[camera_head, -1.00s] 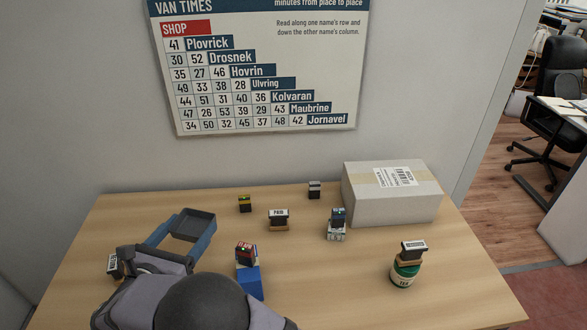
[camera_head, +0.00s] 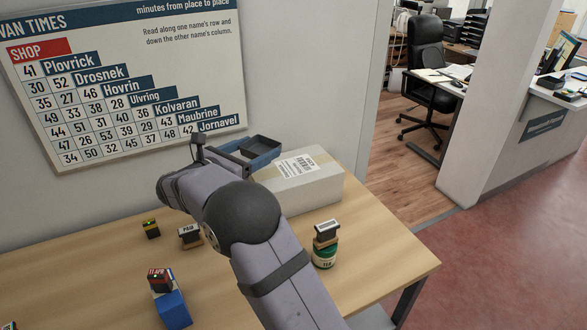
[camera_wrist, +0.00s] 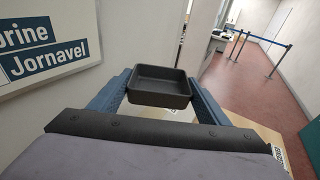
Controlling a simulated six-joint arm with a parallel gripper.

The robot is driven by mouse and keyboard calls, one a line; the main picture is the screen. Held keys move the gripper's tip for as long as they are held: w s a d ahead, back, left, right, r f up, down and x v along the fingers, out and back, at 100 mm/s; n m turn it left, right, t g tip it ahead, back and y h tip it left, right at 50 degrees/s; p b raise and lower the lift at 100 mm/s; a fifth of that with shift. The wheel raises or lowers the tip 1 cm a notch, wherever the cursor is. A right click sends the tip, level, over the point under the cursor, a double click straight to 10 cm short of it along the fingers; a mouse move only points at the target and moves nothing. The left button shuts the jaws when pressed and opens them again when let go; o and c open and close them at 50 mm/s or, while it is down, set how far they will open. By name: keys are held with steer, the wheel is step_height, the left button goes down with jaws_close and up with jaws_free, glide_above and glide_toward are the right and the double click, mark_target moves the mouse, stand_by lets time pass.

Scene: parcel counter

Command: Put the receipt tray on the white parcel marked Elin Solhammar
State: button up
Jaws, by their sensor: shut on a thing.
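The receipt tray (camera_head: 262,146) is a small dark, shallow, open tray. My gripper (camera_wrist: 159,87) has blue fingers shut on its two sides. The tray looks about level and empty in the wrist view. The white parcel (camera_head: 318,187) is a pale box with tape and a printed label at the back right of the table; the name on it is too small to read. In the head view the tray shows at the parcel's back left, above its top edge. I cannot tell the gap between them. My arm hides the parcel's left front.
A green tea tin (camera_head: 324,255) with a stamp on top stands in front of the parcel. A PAID stamp (camera_head: 190,237), a small yellow-and-black stamp (camera_head: 151,228) and a blue block (camera_head: 173,309) with a red stamp on it stand left. The wall with the chart (camera_head: 130,85) is close behind.

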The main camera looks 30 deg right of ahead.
steer(key=r+m+g, duration=0.1)
steer(key=r+g, duration=0.1)
glide_above(285, 178)
steer(key=shift+h, duration=0.5)
steer(key=shift+f+p, duration=1.05)
steer(key=shift+f, duration=4.2)
steer(key=shift+f, duration=0.2)
steer(key=o, duration=1.1)
steer(key=shift+r, duration=0.15)
steer(key=b+v, duration=0.4)
steer(key=v, duration=0.8)
